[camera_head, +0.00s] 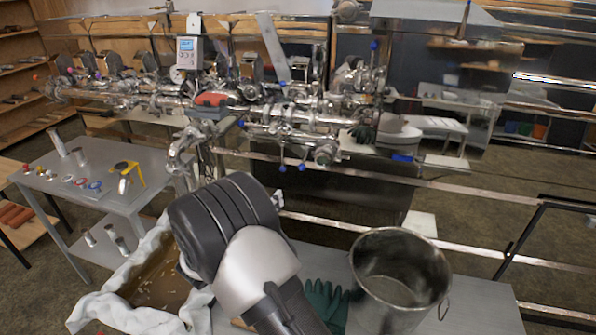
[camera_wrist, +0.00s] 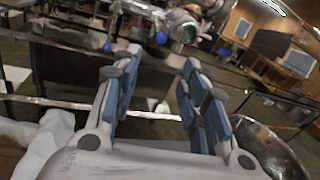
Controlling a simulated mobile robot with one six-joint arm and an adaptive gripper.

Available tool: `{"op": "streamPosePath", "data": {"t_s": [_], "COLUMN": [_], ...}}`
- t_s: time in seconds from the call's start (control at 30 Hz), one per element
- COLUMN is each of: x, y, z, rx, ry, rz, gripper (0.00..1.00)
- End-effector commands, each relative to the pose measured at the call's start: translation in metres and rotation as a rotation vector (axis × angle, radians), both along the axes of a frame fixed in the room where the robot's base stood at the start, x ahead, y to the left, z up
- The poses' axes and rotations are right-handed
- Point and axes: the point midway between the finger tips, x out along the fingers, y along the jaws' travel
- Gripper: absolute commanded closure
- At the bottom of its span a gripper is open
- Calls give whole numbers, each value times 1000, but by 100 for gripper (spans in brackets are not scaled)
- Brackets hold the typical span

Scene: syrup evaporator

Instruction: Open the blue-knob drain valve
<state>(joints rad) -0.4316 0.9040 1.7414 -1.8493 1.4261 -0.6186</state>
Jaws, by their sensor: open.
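Two blue knobs hang under the steel pipework at centre in the head view, a left one (camera_head: 282,168) and a right one (camera_head: 302,167). The wrist view also shows two blue knobs, one (camera_wrist: 161,38) beyond the gap between my fingers and one (camera_wrist: 107,47) further left, by the left finger. I cannot tell which knob belongs to the drain valve. My gripper (camera_wrist: 163,62) is open and empty, its blue-padded fingers apart and short of the pipework. In the head view my arm hides most of the gripper.
A steel bucket (camera_head: 401,262) stands at lower right beside green gloves (camera_head: 325,300). A cloth-draped tub (camera_head: 125,312) of brown liquid is at lower left. A grey table (camera_head: 120,190) with small parts is at left. A metal rail (camera_head: 340,226) crosses below the pipework.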

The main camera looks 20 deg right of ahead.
Motion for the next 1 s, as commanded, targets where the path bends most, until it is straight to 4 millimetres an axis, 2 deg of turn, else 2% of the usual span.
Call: {"op": "streamPosePath", "data": {"t_s": [0.6,0.8,1.0], "x": [84,104,111], "y": [-96,-116,-124], "z": [-2,-1,0], "rx": [6,6,4], "ry": [-3,-3,-1], "rz": [-7,-5,-4], "gripper": [60,60,60]}}
